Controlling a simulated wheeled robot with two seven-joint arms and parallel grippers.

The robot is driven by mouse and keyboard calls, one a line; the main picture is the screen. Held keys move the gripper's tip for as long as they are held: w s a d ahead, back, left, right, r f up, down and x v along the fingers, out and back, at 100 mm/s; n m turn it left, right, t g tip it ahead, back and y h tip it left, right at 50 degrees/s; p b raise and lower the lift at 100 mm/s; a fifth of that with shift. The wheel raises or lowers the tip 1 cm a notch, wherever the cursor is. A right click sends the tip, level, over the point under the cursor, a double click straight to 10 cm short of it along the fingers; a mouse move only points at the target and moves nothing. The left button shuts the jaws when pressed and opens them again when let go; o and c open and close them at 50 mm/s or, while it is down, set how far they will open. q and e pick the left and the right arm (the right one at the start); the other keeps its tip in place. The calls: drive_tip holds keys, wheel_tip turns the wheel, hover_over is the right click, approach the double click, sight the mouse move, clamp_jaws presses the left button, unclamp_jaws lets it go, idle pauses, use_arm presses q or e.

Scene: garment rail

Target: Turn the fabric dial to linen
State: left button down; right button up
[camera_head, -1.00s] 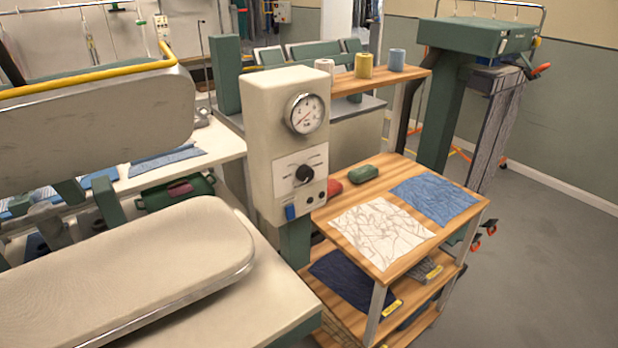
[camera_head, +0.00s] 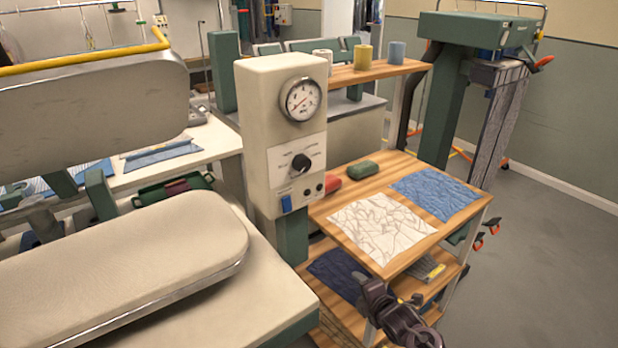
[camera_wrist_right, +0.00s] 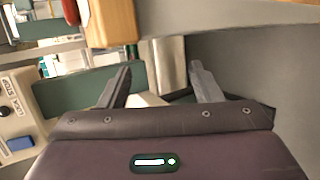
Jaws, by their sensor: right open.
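The fabric dial is a black round knob (camera_head: 301,162) on a white plate on the front of the cream control box (camera_head: 268,120), below a round gauge (camera_head: 301,100). The labels around the knob are too small to read, and I cannot tell which one it points at. My right gripper (camera_head: 372,292) is at the bottom of the head view, in front of the wooden shelf unit, below and right of the dial and well apart from it. In the right wrist view its two fingers (camera_wrist_right: 160,82) are spread with nothing between them. My left gripper is not in view.
A blue switch (camera_head: 286,204) and small black buttons sit below the dial. A padded pressing board (camera_head: 130,250) lies to the left. The wooden shelf unit (camera_head: 400,262) with white and blue cloths stands right of the box. Open floor lies at the right.

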drive_tip(key=w+a+r+n+t+y, duration=0.1)
drive_tip(key=a+r+n, duration=0.15)
drive_tip(key=r, duration=0.35)
drive_tip(key=w+a+r+n+t+y+b, duration=0.1)
drive_tip(key=w+r+n, duration=0.15)
drive_tip(key=r, duration=0.25)
drive_tip(key=w+a+r+n+y, duration=0.1)
drive_tip(key=a+r+n, duration=0.15)
drive_tip(key=r, duration=0.35)
drive_tip(key=n+t+y, duration=0.1)
drive_tip(key=n+y, duration=0.2)
drive_tip(key=n, duration=0.6)
approach(305, 167)
drive_tip(key=w+a, duration=0.1)
drive_tip(key=p+x, duration=0.1)
drive_tip(key=x, duration=0.5)
drive_tip(key=shift+r, duration=0.1)
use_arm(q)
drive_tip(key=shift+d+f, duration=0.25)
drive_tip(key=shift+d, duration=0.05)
use_arm(e)
drive_tip(key=shift+w+a, duration=0.3)
drive_tip(key=shift+w, duration=0.3)
drive_tip(key=c, duration=1)
